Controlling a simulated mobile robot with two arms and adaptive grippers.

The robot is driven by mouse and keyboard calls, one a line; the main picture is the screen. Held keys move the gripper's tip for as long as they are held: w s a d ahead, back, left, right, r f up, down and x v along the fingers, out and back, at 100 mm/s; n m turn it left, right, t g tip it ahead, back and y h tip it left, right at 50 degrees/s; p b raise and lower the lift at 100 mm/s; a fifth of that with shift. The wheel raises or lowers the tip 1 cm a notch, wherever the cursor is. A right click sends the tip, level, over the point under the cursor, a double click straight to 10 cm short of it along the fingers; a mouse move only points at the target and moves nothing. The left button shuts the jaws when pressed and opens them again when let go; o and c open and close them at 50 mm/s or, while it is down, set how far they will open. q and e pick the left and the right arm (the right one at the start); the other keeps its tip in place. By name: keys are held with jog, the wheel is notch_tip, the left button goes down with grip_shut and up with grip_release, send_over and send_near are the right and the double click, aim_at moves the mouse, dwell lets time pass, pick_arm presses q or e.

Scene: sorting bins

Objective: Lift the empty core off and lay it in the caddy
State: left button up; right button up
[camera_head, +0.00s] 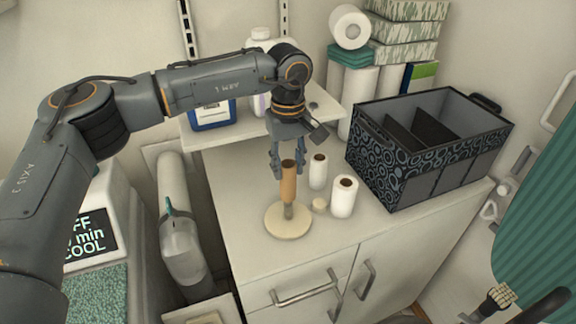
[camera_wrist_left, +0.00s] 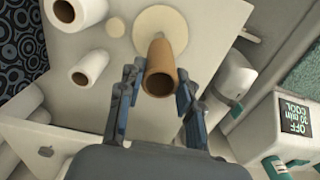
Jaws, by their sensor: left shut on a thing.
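The empty core (camera_head: 288,184) is a bare brown cardboard tube, upright above the round cream base of a holder (camera_head: 287,222). A short piece of the holder's post shows below the core; whether the post still reaches inside is hidden. My left gripper (camera_head: 280,165) is shut on the core's upper part, and its fingers flank the tube (camera_wrist_left: 160,75) in the left wrist view. The caddy (camera_head: 432,184) is a dark, circle-patterned box with dividers, to the right on the same cabinet top. My right gripper is not in view.
Two white rolls, a slim one (camera_head: 318,172) and a thicker one (camera_head: 343,197), stand between the core and the caddy. A small cream knob-like piece (camera_head: 319,205) lies beside the holder. A raised shelf (camera_head: 240,130) with bottles is behind. The cabinet's front left top is clear.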

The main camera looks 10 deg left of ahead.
pick_arm(q)
jog(key=shift+r, duration=0.25)
notch_tip(320, 180, up, 8)
jog(key=p, duration=0.4)
jog(key=shift+f, duration=0.15)
dwell(1.4)
jog(key=shift+r+p, duration=1.3)
jog(key=shift+r, duration=0.7)
